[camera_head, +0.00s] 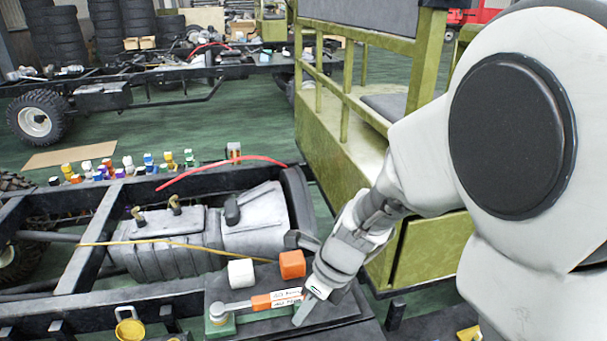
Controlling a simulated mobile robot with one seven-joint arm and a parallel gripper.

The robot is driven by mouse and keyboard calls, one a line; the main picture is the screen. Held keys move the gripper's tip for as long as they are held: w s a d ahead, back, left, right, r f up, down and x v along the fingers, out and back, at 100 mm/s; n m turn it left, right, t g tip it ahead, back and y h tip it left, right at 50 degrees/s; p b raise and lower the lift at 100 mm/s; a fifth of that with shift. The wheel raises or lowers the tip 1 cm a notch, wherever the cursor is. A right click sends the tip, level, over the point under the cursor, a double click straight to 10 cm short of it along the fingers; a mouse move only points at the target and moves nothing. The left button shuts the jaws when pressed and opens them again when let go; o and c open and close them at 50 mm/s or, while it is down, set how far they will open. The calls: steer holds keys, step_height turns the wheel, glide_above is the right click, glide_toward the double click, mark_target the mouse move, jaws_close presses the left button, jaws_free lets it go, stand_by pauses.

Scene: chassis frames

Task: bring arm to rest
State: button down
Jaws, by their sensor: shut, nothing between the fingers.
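My arm, white with a dark round joint cover, fills the right side of the head view and reaches down to the lower middle. My gripper (304,312) is low over the right part of a dark flat platform (345,308) on the chassis. Its fingers are shut with nothing between them. An orange-handled tool (262,302) with a grey round head lies just left of the fingers; I cannot tell whether they touch it. An orange block (292,264) and a white block (241,272) stand behind the tool.
A black chassis frame (90,245) with a grey engine-like unit (170,245) lies left. An olive-green cab structure (345,165) with railings stands close behind my arm. Several small coloured items (128,165) sit beyond the chassis. Open green floor (230,125) lies behind.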

steer(key=s+d+r+n+t+h, duration=0.2)
steer(key=s+d+r+n, duration=0.2)
steer(key=d+r+n, duration=0.3)
steer(key=s+d+r+n+t+h, duration=0.2)
steer(key=s+d+r+n, duration=0.3)
steer(key=n, duration=1.2)
step_height(320, 180, up, 5)
steer(key=shift+s+d+f+t, duration=0.1)
steer(key=shift+s+d+t, duration=0.1)
steer(key=shift+d+t, duration=0.85)
